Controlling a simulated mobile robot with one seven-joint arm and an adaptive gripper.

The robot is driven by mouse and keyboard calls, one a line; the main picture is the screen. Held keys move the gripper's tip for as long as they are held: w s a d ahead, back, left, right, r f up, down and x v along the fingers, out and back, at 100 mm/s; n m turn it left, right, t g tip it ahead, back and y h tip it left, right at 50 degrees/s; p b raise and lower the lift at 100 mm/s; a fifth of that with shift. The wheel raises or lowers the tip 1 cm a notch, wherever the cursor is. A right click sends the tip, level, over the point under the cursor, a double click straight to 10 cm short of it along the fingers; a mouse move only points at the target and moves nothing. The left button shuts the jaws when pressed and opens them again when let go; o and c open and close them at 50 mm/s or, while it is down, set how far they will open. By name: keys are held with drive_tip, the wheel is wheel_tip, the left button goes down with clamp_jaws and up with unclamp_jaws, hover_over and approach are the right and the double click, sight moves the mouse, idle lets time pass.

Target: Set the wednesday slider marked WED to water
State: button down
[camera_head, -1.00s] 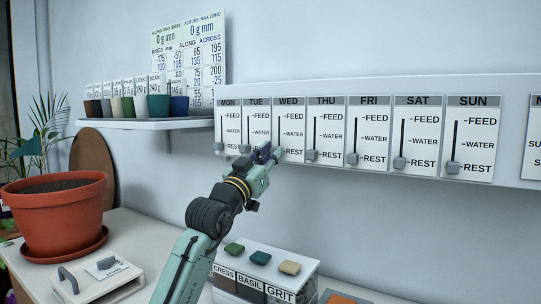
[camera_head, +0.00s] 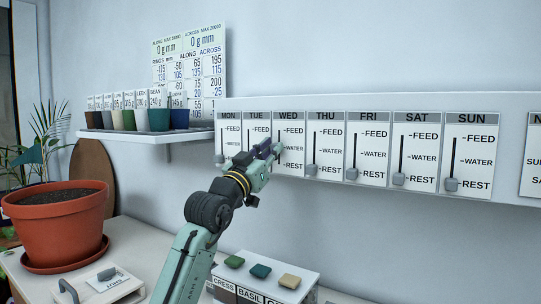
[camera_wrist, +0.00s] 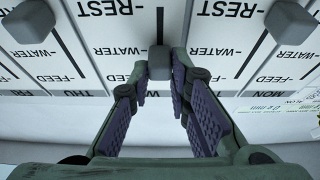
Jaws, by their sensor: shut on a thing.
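The WED panel (camera_head: 290,131) on the wall has a vertical slot with FEED, WATER and REST marks from top to bottom. Its grey slider knob (camera_wrist: 158,62) shows between my fingertips in the wrist view, which sees the panels upside down. The knob appears about level with the WATER mark (camera_wrist: 120,50); the exact alignment is hard to judge. My gripper (camera_head: 273,150) is shut on the knob, with a fingertip on each side (camera_wrist: 160,70). In the head view my gripper hides the knob and part of the slot.
The TUE knob (camera_wrist: 290,22) and the THU knob (camera_head: 310,170) sit low at REST on either side. The MON knob (camera_head: 219,159) is also low.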

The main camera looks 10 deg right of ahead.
drive_tip(key=c, duration=1.5)
unclamp_jaws()
drive_tip(key=shift+s+a+f, duration=0.1)
drive_tip(key=v, duration=1.1)
drive_tip(key=shift+s+a+f, duration=0.2)
drive_tip(key=shift+s+a, duration=0.05)
